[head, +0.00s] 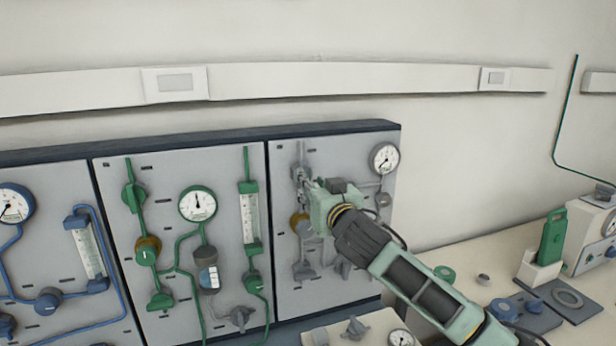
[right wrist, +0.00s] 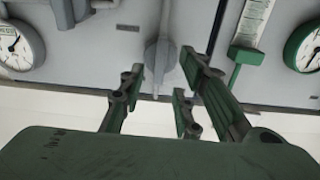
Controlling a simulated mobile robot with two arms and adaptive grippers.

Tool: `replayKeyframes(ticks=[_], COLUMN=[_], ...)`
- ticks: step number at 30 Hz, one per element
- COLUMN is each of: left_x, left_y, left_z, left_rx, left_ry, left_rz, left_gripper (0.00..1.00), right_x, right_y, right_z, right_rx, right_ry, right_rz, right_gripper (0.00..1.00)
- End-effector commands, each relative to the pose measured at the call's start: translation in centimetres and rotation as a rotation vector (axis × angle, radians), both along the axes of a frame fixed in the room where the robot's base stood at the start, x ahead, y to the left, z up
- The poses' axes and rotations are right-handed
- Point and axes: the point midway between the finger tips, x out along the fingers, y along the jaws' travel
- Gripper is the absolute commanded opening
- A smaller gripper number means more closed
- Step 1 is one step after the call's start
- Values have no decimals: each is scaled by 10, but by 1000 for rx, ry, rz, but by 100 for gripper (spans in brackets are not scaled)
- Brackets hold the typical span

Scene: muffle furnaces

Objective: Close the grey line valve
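A grey valve (head: 299,172) sits at the upper left of the grey-line panel (head: 350,285). It is partly hidden behind my gripper in the head view. In the right wrist view this grey valve (right wrist: 161,55) shows its narrow handle and a thin pipe. My right gripper (head: 312,200) also shows in the head view, in front of the panel. My left gripper is out of view.
A grey-line gauge (head: 384,158) is right of my gripper. Other grey valves (head: 304,270) sit lower on the panel. The green-line panel (head: 120,200) with its flowmeter (head: 250,215) adjoins on the left. A bench (head: 480,262) with small parts is at the right.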

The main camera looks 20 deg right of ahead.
Motion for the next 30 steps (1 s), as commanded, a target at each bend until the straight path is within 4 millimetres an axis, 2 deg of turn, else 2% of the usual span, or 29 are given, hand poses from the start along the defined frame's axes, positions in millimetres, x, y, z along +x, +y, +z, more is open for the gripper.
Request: replayKeyframes(ticks=[3,7,19,30], left_x=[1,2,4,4], left_y=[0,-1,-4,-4], left_z=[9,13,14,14], left_rx=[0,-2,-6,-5], left_ry=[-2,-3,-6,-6], left_rz=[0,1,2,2], left_gripper=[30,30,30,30], right_x=[18,31,38,38], right_y=[1,1,2,2], right_z=[2,2,-1,-1], right_rx=[-1,0,-1,-1], right_ry=[1,0,1,1], right_rz=[-1,0,1,1], right_gripper=[30,30,30,0])
